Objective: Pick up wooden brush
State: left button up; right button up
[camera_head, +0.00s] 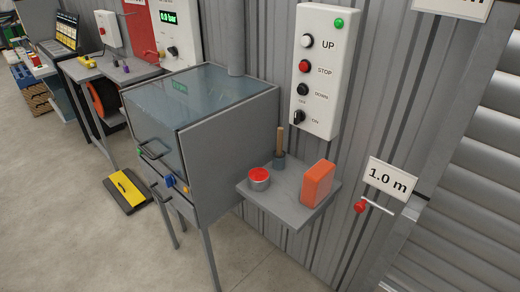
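A brush-like thing with a wooden handle (280,141) stands upright on a small grey shelf (262,203) in the head view. Its lower end is a dark grey part, which may be a brush head or a small cup; I cannot tell which. Neither of my grippers is in view, and nothing is touching the brush.
On the shelf, a red-topped tin (259,178) is front left of the brush and an orange block (317,184) is to its right. A grey cabinet (228,150) adjoins on the left. A control box (320,70) hangs above. A red-knobbed lever (361,206) protrudes at right.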

aim_at(281, 130)
jog(key=i+j+z, duration=0.15)
jog(key=j, duration=0.35)
jog(key=i+j+z, duration=0.15)
jog(key=j, duration=0.35)
jog(key=i+j+z, duration=0.15)
jog(key=j, duration=0.35)
jog(key=i+j+z, duration=0.15)
jog(key=j, duration=0.4)
jog(key=j+z, duration=0.15)
jog(key=j, duration=0.35)
